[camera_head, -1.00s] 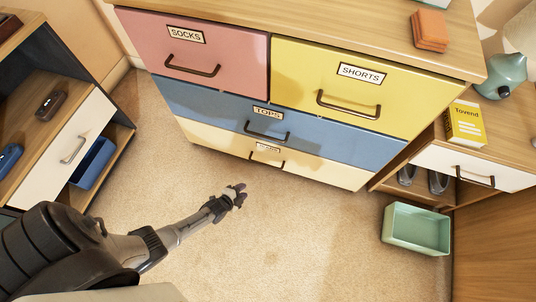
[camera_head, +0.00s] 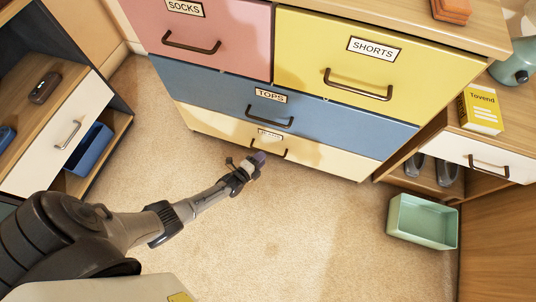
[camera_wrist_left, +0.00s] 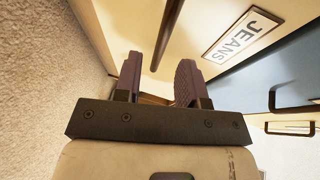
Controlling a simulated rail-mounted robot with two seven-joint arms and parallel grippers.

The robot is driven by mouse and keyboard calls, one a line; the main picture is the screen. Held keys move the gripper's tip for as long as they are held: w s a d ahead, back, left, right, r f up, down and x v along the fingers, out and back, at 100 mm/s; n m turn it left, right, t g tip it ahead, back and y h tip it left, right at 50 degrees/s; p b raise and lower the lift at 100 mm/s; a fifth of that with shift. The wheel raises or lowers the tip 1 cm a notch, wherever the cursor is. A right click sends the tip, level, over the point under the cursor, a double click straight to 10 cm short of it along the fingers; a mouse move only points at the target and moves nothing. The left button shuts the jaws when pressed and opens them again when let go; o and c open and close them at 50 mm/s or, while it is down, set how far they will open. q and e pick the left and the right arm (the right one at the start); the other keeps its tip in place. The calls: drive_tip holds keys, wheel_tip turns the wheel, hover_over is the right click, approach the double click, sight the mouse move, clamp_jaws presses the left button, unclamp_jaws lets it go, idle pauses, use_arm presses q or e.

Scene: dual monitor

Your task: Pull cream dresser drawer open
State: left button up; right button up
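The cream drawer (camera_head: 335,163) is the lowest front of the dresser and looks shut. Its JEANS label (camera_wrist_left: 242,35) is legible in the wrist view. Its dark bar handle (camera_head: 283,154) is partly hidden by my left gripper (camera_head: 257,160), which is at the drawer front by the handle's left part. In the wrist view the left gripper (camera_wrist_left: 158,72) has its two purple-grey fingers apart, and the handle (camera_wrist_left: 168,35) runs in line with the gap between them. I cannot tell whether the fingers touch it. My right gripper is not in view.
Above are the blue TOPS drawer (camera_head: 340,124), the pink SOCKS drawer (camera_head: 225,20) and the yellow SHORTS drawer (camera_head: 420,75). A mint bin (camera_head: 423,222) stands on the carpet at right. A shelf unit (camera_head: 40,165) stands at left. Carpet before the dresser is clear.

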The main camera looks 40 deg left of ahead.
sight(268, 152)
use_arm(q)
drive_tip(key=shift+w+f+b, duration=0.25)
drive_tip(key=shift+w+b, duration=0.35)
drive_tip(key=shift+w, duration=0.65)
drive_tip(key=shift+w+f+b, duration=0.25)
drive_tip(key=shift+w+b, duration=0.3)
drive_tip(key=shift+w, duration=0.65)
drive_tip(key=shift+c, duration=0.2)
drive_tip(key=c, duration=0.3)
clamp_jaws()
